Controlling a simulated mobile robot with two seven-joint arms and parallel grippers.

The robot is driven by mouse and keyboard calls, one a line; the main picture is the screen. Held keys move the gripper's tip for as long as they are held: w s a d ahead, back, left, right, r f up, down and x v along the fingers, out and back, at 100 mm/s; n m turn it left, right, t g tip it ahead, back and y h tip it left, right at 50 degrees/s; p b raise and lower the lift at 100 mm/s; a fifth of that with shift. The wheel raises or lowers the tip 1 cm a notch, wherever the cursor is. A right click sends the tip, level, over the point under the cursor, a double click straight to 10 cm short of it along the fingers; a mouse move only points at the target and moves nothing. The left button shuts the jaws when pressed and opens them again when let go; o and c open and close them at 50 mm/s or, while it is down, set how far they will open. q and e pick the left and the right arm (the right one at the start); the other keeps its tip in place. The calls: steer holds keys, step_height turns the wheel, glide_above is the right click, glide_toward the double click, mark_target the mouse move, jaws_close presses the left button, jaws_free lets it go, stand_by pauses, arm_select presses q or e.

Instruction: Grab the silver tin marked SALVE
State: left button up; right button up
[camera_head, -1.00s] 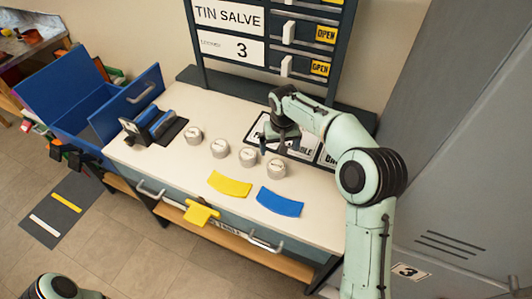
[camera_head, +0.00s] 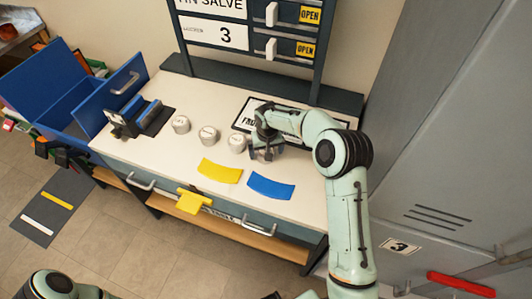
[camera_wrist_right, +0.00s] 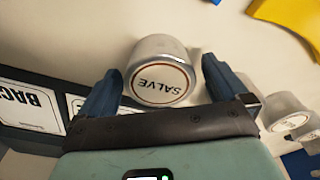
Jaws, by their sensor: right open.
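The silver tin marked SALVE (camera_wrist_right: 160,72) shows its lettered lid in the right wrist view, upside down in the picture. My right gripper (camera_wrist_right: 158,70) is open, with one dark finger on each side of the tin. A gap shows beside each finger. In the head view my right gripper (camera_head: 265,152) is over the right end of the row of tins and mostly hides the tin there. Three other silver tins stand to its left: a left one (camera_head: 181,125), a middle one (camera_head: 208,134) and a right one (camera_head: 237,142). My left gripper is out of view.
A yellow curved piece (camera_head: 220,171) and a blue curved piece (camera_head: 270,186) lie in front of the tins on the white bench (camera_head: 185,160). A dark rack (camera_head: 150,118) stands left of them. A labelled shelf board (camera_head: 250,40) rises behind. A grey locker (camera_head: 450,150) stands at right.

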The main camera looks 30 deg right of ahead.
steer(key=shift+w+f, duration=0.1)
steer(key=shift+f, duration=0.35)
steer(key=c, duration=1.1)
steer(key=shift+r, duration=0.1)
steer(key=shift+c, duration=0.2)
